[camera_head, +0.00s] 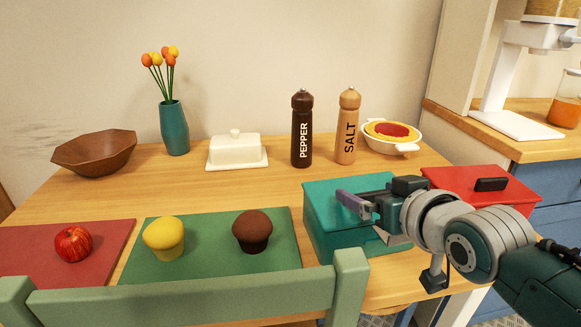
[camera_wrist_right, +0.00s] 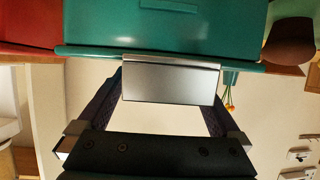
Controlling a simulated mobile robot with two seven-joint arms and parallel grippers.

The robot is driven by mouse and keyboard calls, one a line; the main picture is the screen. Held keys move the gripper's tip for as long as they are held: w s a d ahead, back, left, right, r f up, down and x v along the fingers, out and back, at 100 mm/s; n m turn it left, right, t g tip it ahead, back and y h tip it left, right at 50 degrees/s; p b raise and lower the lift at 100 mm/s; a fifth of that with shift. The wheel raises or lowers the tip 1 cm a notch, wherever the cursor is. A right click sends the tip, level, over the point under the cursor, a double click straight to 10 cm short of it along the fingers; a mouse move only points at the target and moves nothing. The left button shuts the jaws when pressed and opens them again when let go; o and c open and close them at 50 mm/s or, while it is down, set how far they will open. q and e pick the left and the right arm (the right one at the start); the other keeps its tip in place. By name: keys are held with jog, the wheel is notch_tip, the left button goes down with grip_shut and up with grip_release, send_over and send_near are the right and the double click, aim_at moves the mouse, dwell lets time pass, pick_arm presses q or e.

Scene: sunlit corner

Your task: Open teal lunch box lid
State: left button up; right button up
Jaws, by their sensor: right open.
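The teal lunch box (camera_head: 335,246) stands on the table at the right of the green mat. Its teal lid (camera_head: 318,197) looks closed, though my right gripper hides part of it. My right gripper (camera_head: 361,214) is open, above and in front of the lid. In the right wrist view the box (camera_wrist_right: 165,30) fills the top, and a grey plate (camera_wrist_right: 172,83) at its rim lies between the spread fingers of the gripper (camera_wrist_right: 166,85). I cannot tell whether the fingers touch it. My left gripper is not in view.
A red box (camera_head: 470,182) with a black handle stands close to the right. A brown muffin (camera_head: 252,231) and a yellow one (camera_head: 163,238) sit on the green mat (camera_head: 207,250). A green chair back (camera_head: 190,296) stands in front. Salt (camera_head: 347,127) and pepper (camera_head: 302,128) mills stand behind.

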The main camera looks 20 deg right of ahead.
grip_shut()
dwell(0.8)
